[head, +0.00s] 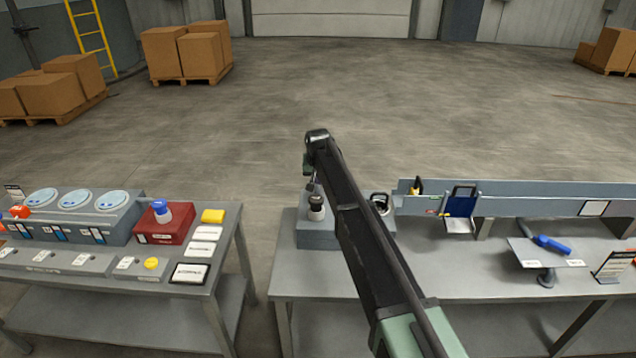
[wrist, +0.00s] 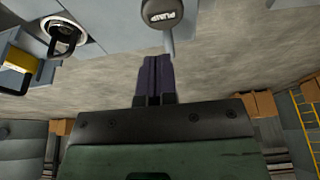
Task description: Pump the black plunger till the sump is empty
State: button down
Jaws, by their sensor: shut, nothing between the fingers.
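The black plunger (head: 316,203) has a dark round knob on a pale collar and stands on a grey block (head: 318,236) at the left end of the right-hand bench. In the wrist view its knob (wrist: 165,12) is at the top edge, with a "PUMP" label upside down. My gripper (head: 310,186) is right by the knob in the head view, partly behind my arm. In the wrist view my gripper's fingers (wrist: 155,68) are pressed together and empty, just below the plunger in the picture. I cannot tell whether they touch it. The sump's level is not visible.
A round fitting with a dark ring (head: 380,203) is right of the plunger; it also shows in the wrist view (wrist: 62,37). A blue holder (head: 461,202) stands farther right. The left bench (head: 225,262) carries a red box (head: 165,222). A gap separates the benches.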

aim_at(318, 198)
jog(key=b+x, duration=0.1)
jog(key=x, duration=0.1)
jog(key=b+x, duration=0.4)
jog(key=shift+s+f, duration=0.3)
jog(key=shift+f, duration=0.15)
jog(key=shift+f+b, duration=0.35)
jog(key=shift+f, duration=0.05)
jog(key=shift+r, duration=0.1)
